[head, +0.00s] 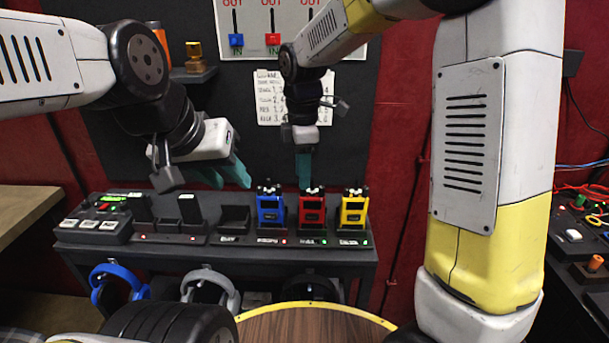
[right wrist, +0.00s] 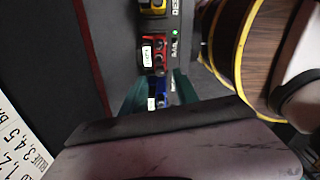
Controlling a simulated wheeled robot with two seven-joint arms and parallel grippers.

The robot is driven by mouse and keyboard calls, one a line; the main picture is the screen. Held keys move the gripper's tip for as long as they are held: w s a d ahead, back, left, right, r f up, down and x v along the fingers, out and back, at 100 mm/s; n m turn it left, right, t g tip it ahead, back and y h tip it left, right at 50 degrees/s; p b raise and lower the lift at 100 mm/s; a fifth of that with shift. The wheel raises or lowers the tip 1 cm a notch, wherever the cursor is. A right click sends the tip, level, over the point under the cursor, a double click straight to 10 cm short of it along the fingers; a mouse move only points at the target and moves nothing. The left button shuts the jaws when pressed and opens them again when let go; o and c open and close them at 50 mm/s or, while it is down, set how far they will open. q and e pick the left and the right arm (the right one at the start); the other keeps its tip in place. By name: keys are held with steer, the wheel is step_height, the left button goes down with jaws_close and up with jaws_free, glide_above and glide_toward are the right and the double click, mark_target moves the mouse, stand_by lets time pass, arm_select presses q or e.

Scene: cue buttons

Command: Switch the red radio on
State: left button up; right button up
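The red radio (head: 312,207) stands in a charger slot on the black bench, between the blue radio (head: 270,207) and the yellow radio (head: 353,208). Small knobs show on its top. My right gripper (head: 304,172) points down just above and behind the red radio; the two look apart. In the right wrist view its teal fingers (right wrist: 160,92) are spread, with the blue radio (right wrist: 161,93) seen between them and the red radio (right wrist: 153,54) just beyond. My left gripper (head: 232,178) hangs empty above the dark slots to the left, its fingertips apart.
Dark handsets (head: 190,208) and an empty dock (head: 235,219) fill the bench's left part. Headsets (head: 118,284) hang below. A switch board (head: 290,25) and a written sheet (head: 270,97) are on the wall. A round wooden table (head: 310,325) stands in front.

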mark_target(303, 191)
steer(key=shift+f, duration=1.75)
steer(key=shift+c, duration=0.3)
jaws_close()
steer(key=m, duration=0.4)
steer(key=shift+o, duration=0.3)
jaws_free()
